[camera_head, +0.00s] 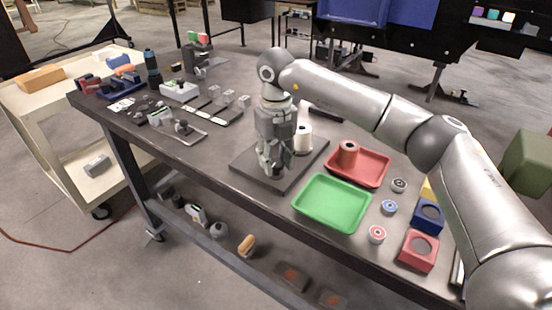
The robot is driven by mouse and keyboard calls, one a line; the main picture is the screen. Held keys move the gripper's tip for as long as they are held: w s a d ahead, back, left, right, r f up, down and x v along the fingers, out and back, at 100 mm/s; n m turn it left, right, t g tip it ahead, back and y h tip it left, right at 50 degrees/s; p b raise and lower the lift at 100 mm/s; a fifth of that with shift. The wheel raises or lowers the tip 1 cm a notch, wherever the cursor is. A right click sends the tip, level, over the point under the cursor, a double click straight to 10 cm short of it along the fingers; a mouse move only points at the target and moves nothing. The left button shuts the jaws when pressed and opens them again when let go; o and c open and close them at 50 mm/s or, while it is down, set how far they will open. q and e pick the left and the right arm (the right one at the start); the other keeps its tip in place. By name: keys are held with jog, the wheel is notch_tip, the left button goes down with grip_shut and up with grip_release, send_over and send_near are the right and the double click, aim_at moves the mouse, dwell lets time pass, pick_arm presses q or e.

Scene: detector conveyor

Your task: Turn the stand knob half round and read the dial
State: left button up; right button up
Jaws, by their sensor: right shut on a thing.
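My right gripper (272,160) reaches in from the right and points straight down over the dark base plate of the stand (252,172). Its fingers are shut on a small dark piece low on the stand, which I take to be the stand knob; the fingers hide most of it. A white cylinder (303,138) stands on the plate just right of the gripper, with a black bar behind it. I cannot make out a dial face from here. My left gripper is not in view.
A green tray (332,203) is empty at the front of the table. Small round pieces and a red box (418,250) lie to the right. Several tools and small parts fill the left end.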

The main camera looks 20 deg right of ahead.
aim_at(276, 162)
jog(key=shift+w+r, duration=0.1)
jog(key=shift+r, duration=0.05)
dwell(0.3)
jog(key=o, duration=1)
notch_tip(276, 162, up, 12)
jog(key=shift+f, duration=0.1)
